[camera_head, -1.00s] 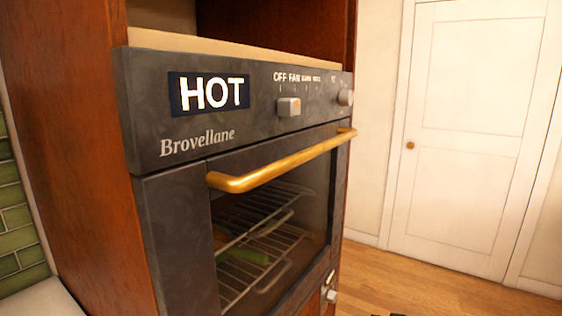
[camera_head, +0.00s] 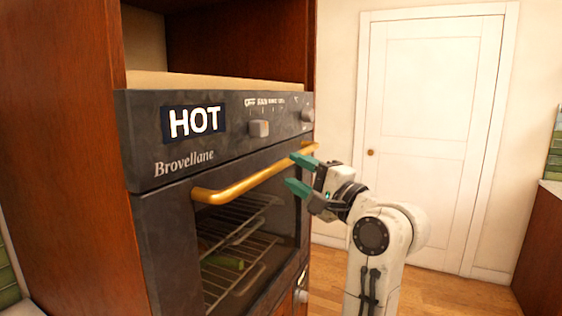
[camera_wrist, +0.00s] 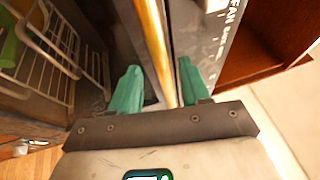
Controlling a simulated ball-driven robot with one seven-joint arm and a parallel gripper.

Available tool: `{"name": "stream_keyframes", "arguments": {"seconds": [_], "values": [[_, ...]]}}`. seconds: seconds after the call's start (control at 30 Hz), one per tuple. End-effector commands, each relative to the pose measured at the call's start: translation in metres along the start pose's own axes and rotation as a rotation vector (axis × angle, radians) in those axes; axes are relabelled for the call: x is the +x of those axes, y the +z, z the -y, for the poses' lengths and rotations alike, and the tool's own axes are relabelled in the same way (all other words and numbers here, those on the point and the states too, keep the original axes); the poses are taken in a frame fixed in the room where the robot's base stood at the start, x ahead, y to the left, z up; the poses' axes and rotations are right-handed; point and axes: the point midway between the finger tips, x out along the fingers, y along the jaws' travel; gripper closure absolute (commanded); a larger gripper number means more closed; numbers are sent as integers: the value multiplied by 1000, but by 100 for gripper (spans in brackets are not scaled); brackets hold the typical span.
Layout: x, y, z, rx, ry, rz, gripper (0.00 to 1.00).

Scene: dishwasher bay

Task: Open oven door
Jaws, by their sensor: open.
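The dark oven (camera_head: 160,240) is built into a wooden cabinet, and its door is shut. A brass bar handle (camera_head: 240,184) runs across the top of the door. My gripper (camera_head: 296,174) is open near the right end of the handle, its green fingertips pointing at the oven. In the wrist view the handle (camera_wrist: 150,40) runs lengthwise between the two green fingers of my gripper (camera_wrist: 160,85). I cannot tell whether the fingers touch it. Wire racks (camera_head: 235,250) and a green item (camera_head: 225,262) show through the door glass.
A white door (camera_head: 430,130) stands in the back wall. Wooden floor lies open between the oven and a counter (camera_head: 540,240) at the right.

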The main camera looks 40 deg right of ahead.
Motion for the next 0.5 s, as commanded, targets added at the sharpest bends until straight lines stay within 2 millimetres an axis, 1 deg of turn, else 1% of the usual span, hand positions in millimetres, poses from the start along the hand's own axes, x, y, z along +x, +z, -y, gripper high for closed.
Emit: {"name": "stream_keyframes", "arguments": {"seconds": [0.03, 0.2, 0.33, 0.5], "values": [[11, 1, 2, 2, 2, 2, 54], [35, 0, 1, 1, 1, 1, 54], [46, 0, 0, 0, 1, 0, 54], [52, 0, 0, -1, 2, -1, 54]]}}
